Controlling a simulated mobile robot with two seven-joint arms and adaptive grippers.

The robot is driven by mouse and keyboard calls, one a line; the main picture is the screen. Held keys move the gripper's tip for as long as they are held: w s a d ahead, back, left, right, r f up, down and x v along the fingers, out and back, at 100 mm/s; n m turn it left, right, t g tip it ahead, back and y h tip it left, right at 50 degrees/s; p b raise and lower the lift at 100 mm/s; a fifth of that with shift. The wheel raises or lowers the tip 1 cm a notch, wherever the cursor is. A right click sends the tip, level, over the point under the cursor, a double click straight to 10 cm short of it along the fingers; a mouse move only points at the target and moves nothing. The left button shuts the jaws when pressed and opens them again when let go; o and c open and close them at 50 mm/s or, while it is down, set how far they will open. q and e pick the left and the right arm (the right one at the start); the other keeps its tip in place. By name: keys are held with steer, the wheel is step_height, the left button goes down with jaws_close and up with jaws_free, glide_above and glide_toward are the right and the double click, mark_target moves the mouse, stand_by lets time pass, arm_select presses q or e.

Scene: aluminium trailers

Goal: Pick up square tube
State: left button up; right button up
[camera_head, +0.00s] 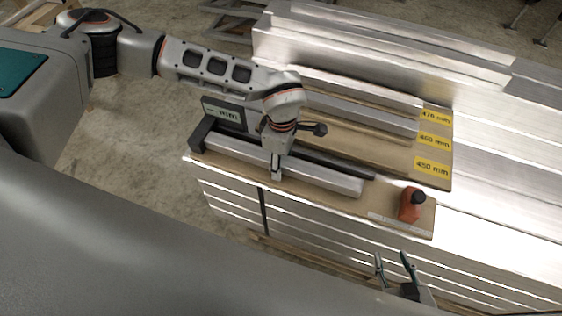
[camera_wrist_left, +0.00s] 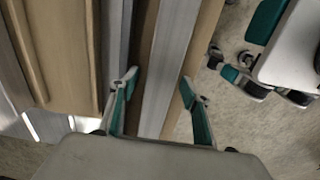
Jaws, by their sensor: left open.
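A silver square tube (camera_head: 325,177) lies lengthwise along the front of the brown board, against a dark rail. My left gripper (camera_head: 276,174) reaches down over the middle of this tube in the head view. In the left wrist view, its open teal-lined fingers (camera_wrist_left: 158,88) stand apart, one on each side of the tube (camera_wrist_left: 172,55). The tube appears to rest on the board, and finger contact cannot be told. My right gripper (camera_head: 394,266) is at the bottom right of the head view, with its fingers apart and nothing between them.
More tubes (camera_head: 365,112) lie behind, near yellow labels reading 470, 460 and 450 mm (camera_head: 432,168). An orange object with a black knob (camera_head: 410,205) stands at the board's right end. A small display (camera_head: 223,114) is at the left. Stacked aluminium profiles (camera_head: 500,180) lie beneath and to the right.

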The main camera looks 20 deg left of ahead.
arm_select(q)
jaws_close()
steer(key=shift+d+r, duration=0.1)
steer(key=shift+r, duration=0.05)
